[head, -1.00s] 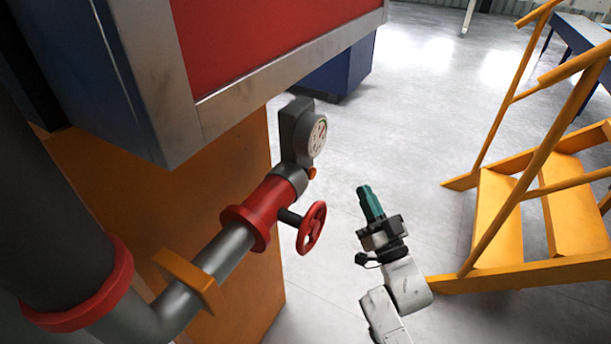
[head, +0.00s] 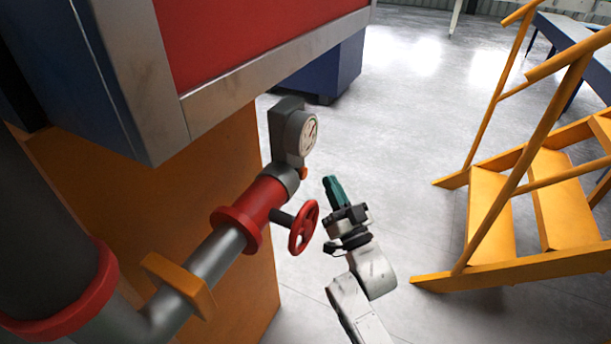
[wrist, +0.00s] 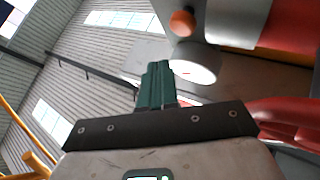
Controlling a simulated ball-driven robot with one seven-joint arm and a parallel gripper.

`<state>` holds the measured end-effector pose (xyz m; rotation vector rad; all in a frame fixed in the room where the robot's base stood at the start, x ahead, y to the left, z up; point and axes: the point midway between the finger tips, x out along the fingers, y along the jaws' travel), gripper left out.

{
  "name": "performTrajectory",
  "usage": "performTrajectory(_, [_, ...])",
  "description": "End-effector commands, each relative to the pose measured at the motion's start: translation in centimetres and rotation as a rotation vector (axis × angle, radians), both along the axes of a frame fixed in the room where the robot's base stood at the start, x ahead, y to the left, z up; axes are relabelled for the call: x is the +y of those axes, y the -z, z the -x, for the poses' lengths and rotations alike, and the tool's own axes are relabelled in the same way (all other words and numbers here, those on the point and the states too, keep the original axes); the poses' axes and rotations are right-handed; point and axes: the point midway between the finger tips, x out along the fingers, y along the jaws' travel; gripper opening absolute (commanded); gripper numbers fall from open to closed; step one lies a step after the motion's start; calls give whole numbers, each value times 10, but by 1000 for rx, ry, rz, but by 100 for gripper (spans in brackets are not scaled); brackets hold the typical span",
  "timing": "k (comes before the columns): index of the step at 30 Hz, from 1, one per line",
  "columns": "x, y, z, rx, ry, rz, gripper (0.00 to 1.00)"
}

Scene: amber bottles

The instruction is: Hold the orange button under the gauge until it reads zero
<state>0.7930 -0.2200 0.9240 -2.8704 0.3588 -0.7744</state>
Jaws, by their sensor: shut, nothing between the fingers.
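The gauge (head: 309,136), with a pale round dial in a grey housing, stands on the end of the pipe. Its needle is too small to read. The small orange button (head: 303,173) sits below the dial; in the wrist view it is a rounded orange knob (wrist: 182,23) at the top, beyond the fingertips. My gripper (head: 330,182) has teal fingers pressed together with nothing between them. It is just right of the button in the head view, with a gap between. The closed fingers also show in the wrist view (wrist: 157,72), below and left of the button.
A red handwheel (head: 303,228) sticks out from the red-collared pipe just below the button, close to my gripper's left. The red and blue machine body (head: 245,40) overhangs behind. Yellow stairs (head: 565,205) stand at the right. Grey floor between is clear.

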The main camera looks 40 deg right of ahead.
Motion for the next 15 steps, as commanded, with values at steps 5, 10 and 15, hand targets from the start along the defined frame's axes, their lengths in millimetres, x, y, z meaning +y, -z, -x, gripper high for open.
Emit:
performTrajectory(5, [6,1,-17,-2,0,0,0])
performTrajectory(10, [8,0,-24,-2,0,0,0])
performTrajectory(15, [9,-1,-25,-1,1,1,0])
